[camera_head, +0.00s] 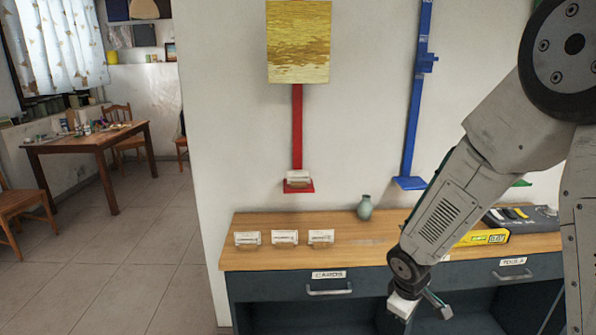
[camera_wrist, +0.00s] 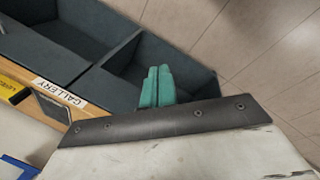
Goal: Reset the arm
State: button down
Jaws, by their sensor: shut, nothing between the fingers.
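My gripper (camera_wrist: 158,72) shows two teal fingers side by side in the wrist view, shut with nothing between them. Beyond them in that view are dark open compartments of the cabinet and the tiled floor. In the head view my arm comes down from the upper right. My gripper (camera_head: 440,308) hangs in front of the dark cabinet (camera_head: 262,285), below its wooden top. I cannot tell from this view whether it touches the cabinet.
A red holder (camera_head: 297,130) and blue holder (camera_head: 412,120) are on the wall.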

jog(key=s+r+m+y, duration=0.1)
jog(key=s+r+m, duration=0.7)
jog(key=s+r, duration=1.7)
jog(key=shift+s+d+r+m+g+y, duration=0.2)
jog(key=shift+s+d+m+g+y, duration=0.15)
jog(key=shift+d+m+g+y, duration=0.05)
